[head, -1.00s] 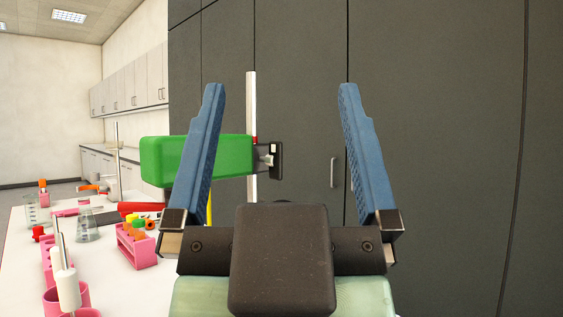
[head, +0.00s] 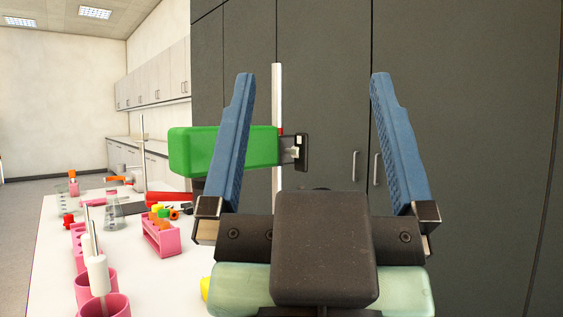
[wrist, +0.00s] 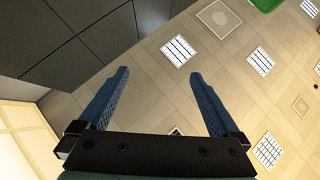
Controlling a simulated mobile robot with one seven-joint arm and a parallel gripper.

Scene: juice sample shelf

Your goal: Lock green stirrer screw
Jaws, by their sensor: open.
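The green stirrer (head: 222,150) is a green block-shaped body clamped on an upright metal rod (head: 277,120). At its right end is a black clamp with a small silver screw (head: 293,152). My gripper (head: 311,78) points upward with its blue fingers wide apart, and nothing is between them. In the head view its left finger overlaps part of the green body, and the screw shows between the fingers, beyond them. In the wrist view my gripper (wrist: 158,72) is also open and empty, facing the ceiling. A green corner, likely the stirrer (wrist: 264,4), shows at the top edge there.
On the white table (head: 55,255) at left are a pink rack (head: 160,240) with coloured caps, pink cups (head: 97,288) with white tools, a glass flask (head: 114,216) and a red item (head: 168,198). Dark cabinets (head: 480,150) fill the back right. The air right of the rod looks clear.

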